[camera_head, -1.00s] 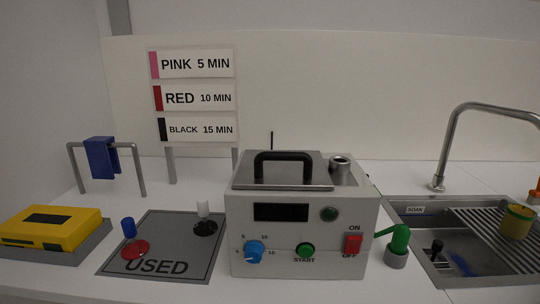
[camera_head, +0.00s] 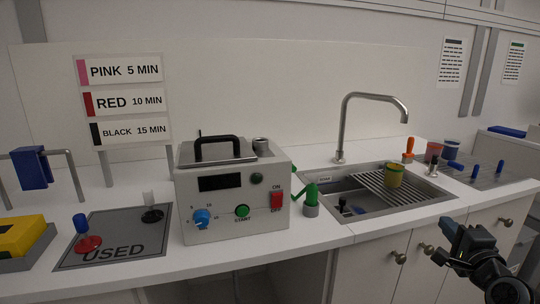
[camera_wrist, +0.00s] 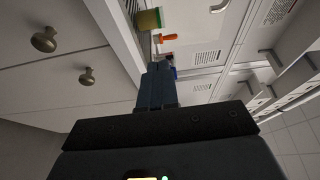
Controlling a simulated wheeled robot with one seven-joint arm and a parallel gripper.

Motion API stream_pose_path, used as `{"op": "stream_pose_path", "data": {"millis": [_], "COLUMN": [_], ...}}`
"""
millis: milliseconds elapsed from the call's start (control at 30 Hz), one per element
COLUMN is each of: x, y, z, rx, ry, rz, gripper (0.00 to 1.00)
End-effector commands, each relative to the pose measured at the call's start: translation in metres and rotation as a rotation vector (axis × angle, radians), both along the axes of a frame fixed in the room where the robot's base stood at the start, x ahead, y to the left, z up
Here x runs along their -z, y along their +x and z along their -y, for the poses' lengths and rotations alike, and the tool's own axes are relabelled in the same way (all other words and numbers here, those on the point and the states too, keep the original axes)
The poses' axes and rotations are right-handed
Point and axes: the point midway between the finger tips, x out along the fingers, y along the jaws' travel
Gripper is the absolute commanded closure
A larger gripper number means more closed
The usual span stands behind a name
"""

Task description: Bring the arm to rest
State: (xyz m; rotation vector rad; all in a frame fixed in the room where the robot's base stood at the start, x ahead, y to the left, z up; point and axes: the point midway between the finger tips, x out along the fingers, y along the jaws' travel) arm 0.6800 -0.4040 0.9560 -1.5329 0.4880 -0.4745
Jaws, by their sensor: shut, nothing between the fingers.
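My gripper (camera_head: 447,226) is at the lower right of the head view, in front of the counter's front edge and the cabinet doors. It is shut and holds nothing. In the wrist view its shut fingers (camera_wrist: 158,80) point toward the sink end of the counter, and they touch nothing that I can see.
The grey machine (camera_head: 235,195) stands on the counter, with the sink (camera_head: 340,207) to its right. The USED mat (camera_head: 75,262) lies at left. Cabinet knobs (camera_head: 399,257) are near my gripper.

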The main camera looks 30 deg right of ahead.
Motion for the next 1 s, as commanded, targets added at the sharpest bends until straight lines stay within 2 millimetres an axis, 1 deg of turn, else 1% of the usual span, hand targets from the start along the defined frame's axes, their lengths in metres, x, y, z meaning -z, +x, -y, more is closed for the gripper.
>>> {"op": "stream_pose_path", "data": {"millis": [33, 267, 367, 567, 667, 767, 800, 867, 900, 967, 1000], "x": [0.005, 0.022, 0.032, 0.056, 0.07, 0.085, 0.091, 0.097, 0.1, 0.104, 0.104], "y": [0.001, -0.001, -0.004, -0.012, -0.021, -0.037, -0.045, -0.058, -0.067, -0.081, -0.091], "z": [-0.006, -0.034, -0.05, -0.095, -0.126, -0.165, -0.182, -0.207, -0.222, -0.245, -0.259], "rx": [-0.006, -0.022, -0.032, -0.068, -0.097, -0.141, -0.162, -0.194, -0.217, -0.253, -0.277], "ry": [-0.005, -0.049, -0.077, -0.158, -0.219, -0.307, -0.348, -0.414, -0.458, -0.528, -0.578], "rz": [-0.012, -0.069, -0.103, -0.196, -0.256, -0.335, -0.368, -0.415, -0.446, -0.488, -0.514], "gripper": [1.0, 1.0, 1.0, 1.0, 1.0, 1.0, 1.0, 1.0, 1.0, 1.0, 1.0]}}
